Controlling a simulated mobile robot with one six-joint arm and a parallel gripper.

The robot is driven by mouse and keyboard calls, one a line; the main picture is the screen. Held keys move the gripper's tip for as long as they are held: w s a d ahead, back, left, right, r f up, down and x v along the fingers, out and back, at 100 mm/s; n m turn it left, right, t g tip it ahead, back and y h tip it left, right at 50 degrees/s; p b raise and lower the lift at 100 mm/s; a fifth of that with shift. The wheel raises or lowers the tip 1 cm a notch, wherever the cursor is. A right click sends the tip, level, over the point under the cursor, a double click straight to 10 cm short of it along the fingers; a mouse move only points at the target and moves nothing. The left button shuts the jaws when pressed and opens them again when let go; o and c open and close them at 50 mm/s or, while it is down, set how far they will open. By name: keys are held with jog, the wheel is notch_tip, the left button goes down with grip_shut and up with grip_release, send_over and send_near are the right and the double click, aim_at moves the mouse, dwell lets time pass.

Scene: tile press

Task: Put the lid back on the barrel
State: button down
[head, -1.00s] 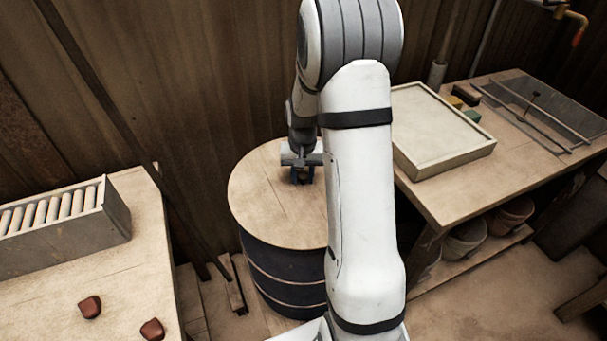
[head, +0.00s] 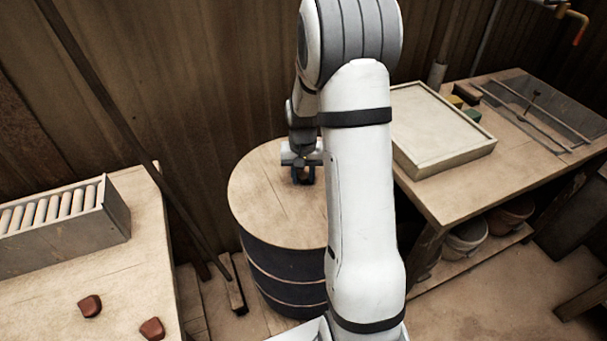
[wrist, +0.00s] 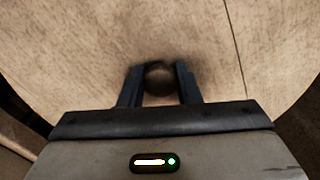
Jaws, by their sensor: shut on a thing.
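The round wooden lid (head: 262,197) lies on top of the dark, banded barrel (head: 284,272), and its edge looks level with the barrel's rim. My arm covers the right part of both in the head view. My gripper (head: 302,175) is over the lid. In the wrist view my gripper (wrist: 160,82) has its two fingers on either side of a dark round knob (wrist: 160,76) on the lid (wrist: 80,50), shut on it. Whether the lid is fully seated all round cannot be told.
A table with a roller box (head: 66,220) and two reddish lumps (head: 90,306) stands at the left. A workbench (head: 510,150) with a shallow tray (head: 440,135) stands at the right, with buckets (head: 466,236) below. A thin pole (head: 120,120) leans behind the barrel.

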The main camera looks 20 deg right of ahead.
jog(key=c, duration=0.5)
grip_release()
jog(key=shift+r, duration=0.15)
jog(key=shift+r+p, duration=2.55)
jog(key=shift+r, duration=0.9)
jog(key=shift+c, duration=0.6)
grip_shut()
jog(key=shift+f, duration=0.3)
